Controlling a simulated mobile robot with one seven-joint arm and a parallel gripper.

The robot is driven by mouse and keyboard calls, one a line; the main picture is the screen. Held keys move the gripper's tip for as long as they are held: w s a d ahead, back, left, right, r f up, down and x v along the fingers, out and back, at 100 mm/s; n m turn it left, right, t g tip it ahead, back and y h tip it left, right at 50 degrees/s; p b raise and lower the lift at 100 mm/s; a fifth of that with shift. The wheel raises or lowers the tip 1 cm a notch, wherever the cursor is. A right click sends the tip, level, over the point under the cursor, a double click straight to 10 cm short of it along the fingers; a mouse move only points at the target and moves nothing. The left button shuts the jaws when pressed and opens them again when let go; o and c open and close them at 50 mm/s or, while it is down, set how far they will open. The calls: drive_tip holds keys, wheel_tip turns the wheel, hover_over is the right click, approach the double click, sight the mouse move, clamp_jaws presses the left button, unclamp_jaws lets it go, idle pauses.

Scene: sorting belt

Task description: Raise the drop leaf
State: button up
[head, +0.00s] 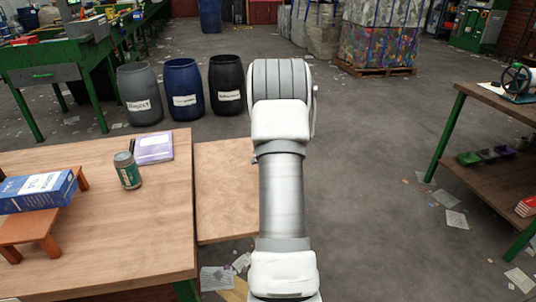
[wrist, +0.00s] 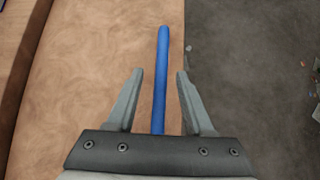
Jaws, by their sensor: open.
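The drop leaf (head: 224,190) is a light wooden panel along the right edge of the wooden table (head: 110,235). It looks set a little lower than the tabletop; its exact tilt is hard to tell. In the wrist view its brown surface (wrist: 95,70) fills the left and middle, with grey floor beyond its right edge. My gripper (wrist: 158,72) is open over the leaf. A slim blue bar (wrist: 161,65) runs between the two fingers, apart from both. Whether the bar is fixed to the leaf cannot be told. The head view hides my gripper behind my arm.
On the table are a green jar (head: 127,171), a purple box (head: 154,148) and a blue box (head: 38,191) by an orange-brown stand (head: 30,232). Three barrels (head: 184,88) stand behind. A workbench (head: 490,135) is at right. Floor between is mostly clear, with scattered paper.

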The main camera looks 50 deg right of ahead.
drive_tip(key=p+v, duration=0.2)
drive_tip(key=v, duration=1.2)
drive_tip(key=shift+w, duration=0.15)
